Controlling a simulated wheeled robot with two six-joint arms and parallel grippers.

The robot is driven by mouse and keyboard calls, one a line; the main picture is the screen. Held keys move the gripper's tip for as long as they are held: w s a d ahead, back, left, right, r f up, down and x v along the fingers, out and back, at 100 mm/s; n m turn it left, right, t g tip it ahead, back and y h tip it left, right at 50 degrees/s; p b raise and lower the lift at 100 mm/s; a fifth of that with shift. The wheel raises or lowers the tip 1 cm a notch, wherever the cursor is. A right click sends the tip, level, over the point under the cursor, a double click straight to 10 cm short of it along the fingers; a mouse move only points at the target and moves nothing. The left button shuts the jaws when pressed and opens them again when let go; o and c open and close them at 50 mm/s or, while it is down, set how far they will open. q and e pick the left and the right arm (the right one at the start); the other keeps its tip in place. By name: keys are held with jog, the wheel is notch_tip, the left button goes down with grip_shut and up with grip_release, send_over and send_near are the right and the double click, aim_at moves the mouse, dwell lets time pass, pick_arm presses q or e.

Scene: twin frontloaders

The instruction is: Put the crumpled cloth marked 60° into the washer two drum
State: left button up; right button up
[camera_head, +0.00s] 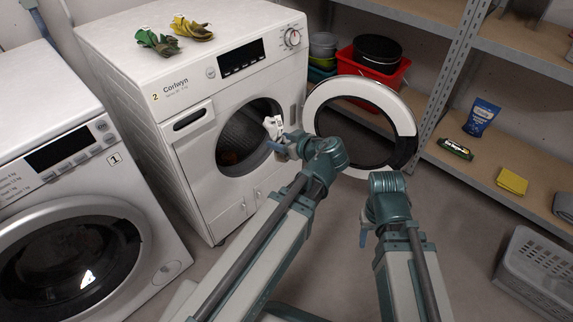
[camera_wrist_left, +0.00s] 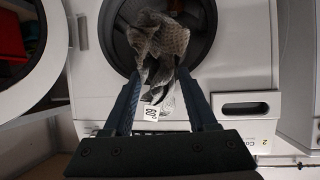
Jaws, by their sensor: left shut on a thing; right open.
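The crumpled grey-white cloth (camera_wrist_left: 160,45) hangs between the fingers of my left gripper (camera_wrist_left: 158,75), which is shut on it. Its white tag reading 60 (camera_wrist_left: 152,113) shows below the fingers in the left wrist view. In the head view the cloth (camera_head: 273,126) is at the drum opening of washer two. Washer two (camera_head: 160,85) carries a 2 label, and its round door (camera_head: 408,122) is swung open to the right.
Washer one (camera_head: 40,135) stands left with its door shut. Green and yellow gloves (camera_head: 160,40) lie on washer two. A shelf at right holds a blue pouch (camera_head: 481,117), a green pack (camera_head: 455,149) and a yellow cloth (camera_head: 512,181). A grey basket (camera_head: 537,272) stands on the floor.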

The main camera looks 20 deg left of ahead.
pick_arm(q)
jog(key=f+b, duration=0.1)
jog(key=d, duration=0.1)
jog(key=f+b, duration=0.1)
jog(key=shift+w+d+f+t+y+b, duration=0.25)
jog(key=shift+w+f+t+y+b, duration=0.05)
jog(key=shift+f+y+b, duration=0.1)
jog(key=shift+r, duration=0.1)
pick_arm(e)
notch_tip(320, 180, down, 4)
jog(key=shift+f, duration=0.15)
pick_arm(q)
jog(key=b+x, duration=1.6)
jog(key=x, duration=2.6)
jog(key=shift+a, duration=0.4)
pick_arm(e)
notch_tip(320, 180, down, 16)
jog(key=shift+f, duration=0.25)
pick_arm(q)
jog(key=o, duration=1.4)
